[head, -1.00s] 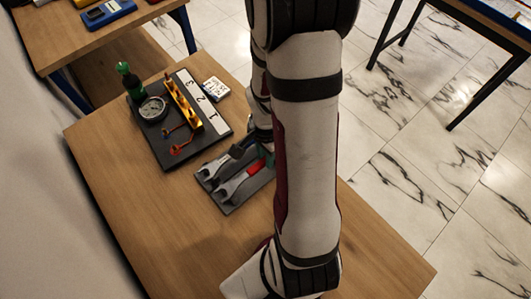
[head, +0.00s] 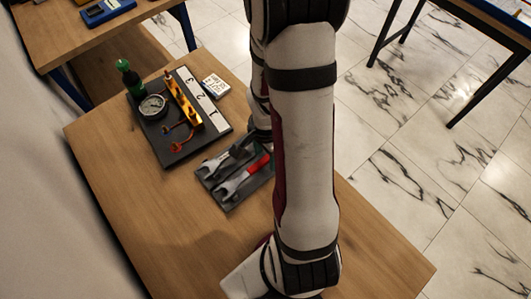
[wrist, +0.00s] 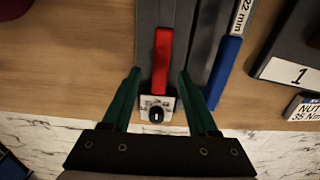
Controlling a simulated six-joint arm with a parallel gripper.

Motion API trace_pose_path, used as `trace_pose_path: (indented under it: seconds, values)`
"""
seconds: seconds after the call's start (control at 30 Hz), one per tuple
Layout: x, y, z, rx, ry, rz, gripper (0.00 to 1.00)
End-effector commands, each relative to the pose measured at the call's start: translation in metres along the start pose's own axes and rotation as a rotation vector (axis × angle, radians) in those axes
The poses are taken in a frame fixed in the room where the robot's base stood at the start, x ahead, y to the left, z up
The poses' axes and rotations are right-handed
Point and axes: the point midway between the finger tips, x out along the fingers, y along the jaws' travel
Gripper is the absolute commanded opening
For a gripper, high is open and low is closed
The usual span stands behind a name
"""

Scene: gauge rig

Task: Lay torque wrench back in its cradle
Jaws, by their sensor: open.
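The torque wrench, which I take to be the red-handled one (head: 245,177), lies in a dark grey cradle (head: 232,205), its open jaw toward the lower left. Its red handle (wrist: 162,60) also shows in the wrist view, lying along the cradle (wrist: 148,15). A white plate with a black knob (wrist: 156,112) is at the handle's end. My gripper (wrist: 160,72) is open, its green fingers on either side of the handle with gaps showing. How high they are above it I cannot tell. In the head view my arm hides the gripper.
A second wrench with a blue handle (wrist: 225,70), marked 22 mm, lies right beside. A dark board (head: 172,155) holds a round gauge (head: 153,106), a yellow block (head: 183,103) and a numbered strip (head: 205,98). A green bottle (head: 131,80) stands there. The table's near left is clear.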

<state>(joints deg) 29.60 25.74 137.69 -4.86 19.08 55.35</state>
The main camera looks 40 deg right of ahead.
Motion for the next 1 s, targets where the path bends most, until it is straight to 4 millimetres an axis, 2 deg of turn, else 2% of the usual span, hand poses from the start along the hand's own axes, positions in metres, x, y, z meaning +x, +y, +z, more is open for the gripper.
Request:
trace_pose_path:
  seconds: [0.17,0.27,0.5,0.7,0.83,1.0]
  values:
    - [-0.003,0.000,0.000,0.000,0.001,-0.001,0.59]
    - [-0.020,-0.002,-0.001,0.001,0.003,-0.006,0.59]
    - [-0.097,-0.002,-0.001,0.001,0.006,-0.009,0.59]
    - [-0.144,-0.001,-0.001,0.000,0.003,-0.005,0.59]
    - [-0.156,0.000,0.000,0.000,0.002,-0.002,0.59]
    - [-0.158,0.000,0.000,0.001,0.000,0.000,0.59]
